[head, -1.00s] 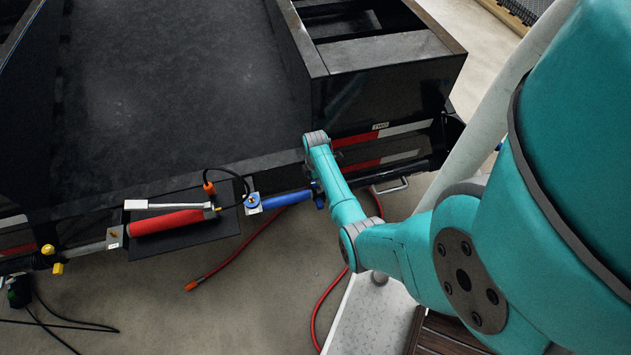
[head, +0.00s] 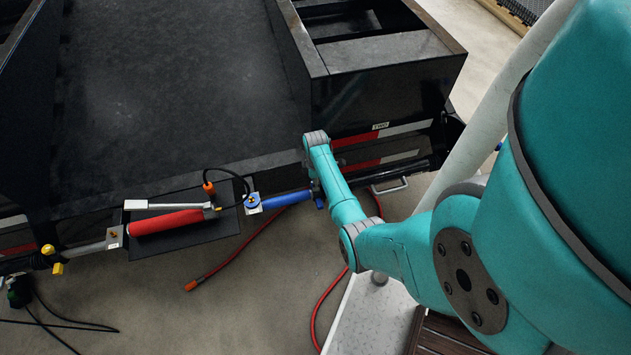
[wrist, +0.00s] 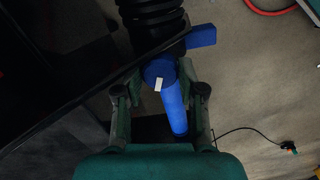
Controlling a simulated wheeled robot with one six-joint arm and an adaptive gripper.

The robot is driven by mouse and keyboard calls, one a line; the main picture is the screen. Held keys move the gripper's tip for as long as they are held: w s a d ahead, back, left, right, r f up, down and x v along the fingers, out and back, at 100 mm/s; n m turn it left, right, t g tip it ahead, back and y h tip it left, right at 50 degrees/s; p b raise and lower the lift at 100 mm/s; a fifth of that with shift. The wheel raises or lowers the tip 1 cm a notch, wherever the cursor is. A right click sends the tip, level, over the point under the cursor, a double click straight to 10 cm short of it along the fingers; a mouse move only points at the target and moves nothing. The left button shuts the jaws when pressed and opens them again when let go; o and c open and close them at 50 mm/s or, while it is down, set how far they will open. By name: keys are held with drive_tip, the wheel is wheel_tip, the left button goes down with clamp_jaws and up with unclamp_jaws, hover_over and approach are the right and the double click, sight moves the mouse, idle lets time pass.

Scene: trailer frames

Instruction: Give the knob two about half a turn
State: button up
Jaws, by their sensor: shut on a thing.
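In the wrist view, a round blue knob (wrist: 153,68) with a small white mark sits between the fingers of my gripper (wrist: 160,90). My gripper is shut on the knob, with one dark green finger on each side. A long blue bar (wrist: 173,108) runs down from beside the knob, and a blue block (wrist: 202,36) sticks out to its upper right. A small label reading TWO (head: 380,126) is on the black trailer frame, up and right of my wrist.
The black trailer frame (head: 180,90) fills the upper left. Left of my wrist are a blue cylinder (head: 287,199), a red cylinder (head: 165,221) and a blue round cap (head: 253,201). A red hose (head: 235,252) lies on the floor below. A black ribbed part (wrist: 152,22) stands beyond the knob.

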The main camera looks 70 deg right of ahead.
idle(0.3)
drive_tip(key=o, duration=1.1)
drive_tip(key=shift+o, duration=0.2)
drive_tip(key=shift+r, duration=0.1)
wheel_tip(320, 180, up, 12)
